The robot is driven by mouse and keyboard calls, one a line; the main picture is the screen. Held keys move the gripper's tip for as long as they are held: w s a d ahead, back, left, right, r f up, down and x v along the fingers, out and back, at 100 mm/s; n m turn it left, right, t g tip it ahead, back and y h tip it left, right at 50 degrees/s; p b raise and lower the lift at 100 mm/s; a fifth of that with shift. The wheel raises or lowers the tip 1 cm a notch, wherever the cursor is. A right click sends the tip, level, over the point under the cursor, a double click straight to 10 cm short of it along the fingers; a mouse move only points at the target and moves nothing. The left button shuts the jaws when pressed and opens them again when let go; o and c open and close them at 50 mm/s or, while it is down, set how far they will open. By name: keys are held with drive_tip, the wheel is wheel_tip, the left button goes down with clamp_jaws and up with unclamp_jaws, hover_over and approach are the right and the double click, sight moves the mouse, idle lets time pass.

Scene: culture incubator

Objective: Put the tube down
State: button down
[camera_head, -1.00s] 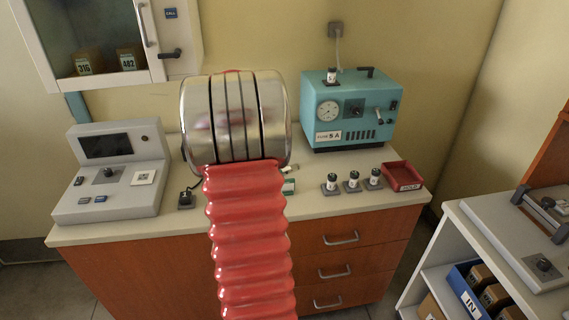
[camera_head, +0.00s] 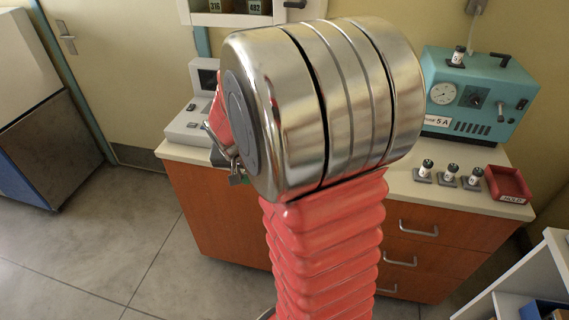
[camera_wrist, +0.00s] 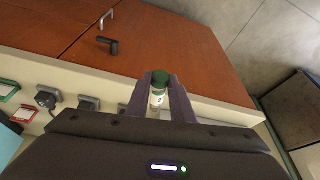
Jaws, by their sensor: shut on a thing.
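The tube (camera_wrist: 158,97), with a dark green cap and a pale label, is between the two dark fingers of my gripper (camera_wrist: 160,92) in the wrist view. My gripper is shut on it. In that view the tube shows against the counter's edge and the wood front; I cannot tell its height above the counter. In the head view my arm's large metal link covers much of the counter, and the gripper end is partly hidden at its left side.
A grey console (camera_head: 190,122) is at left. Open floor (camera_head: 90,235) lies left.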

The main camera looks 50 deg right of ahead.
drive_tip(key=w+a+f+n+t+y, duration=0.1)
drive_tip(key=w+a+n, duration=0.4)
drive_tip(key=a, duration=0.6)
drive_tip(key=w+a+f+n+y, duration=0.1)
drive_tip(key=w+a+n, duration=0.3)
drive_tip(key=a, duration=0.7)
drive_tip(key=shift+w+f+n+t+y, duration=0.35)
drive_tip(key=shift+w+y, duration=0.25)
drive_tip(key=shift+w, duration=0.3)
drive_tip(key=shift+s, duration=0.1)
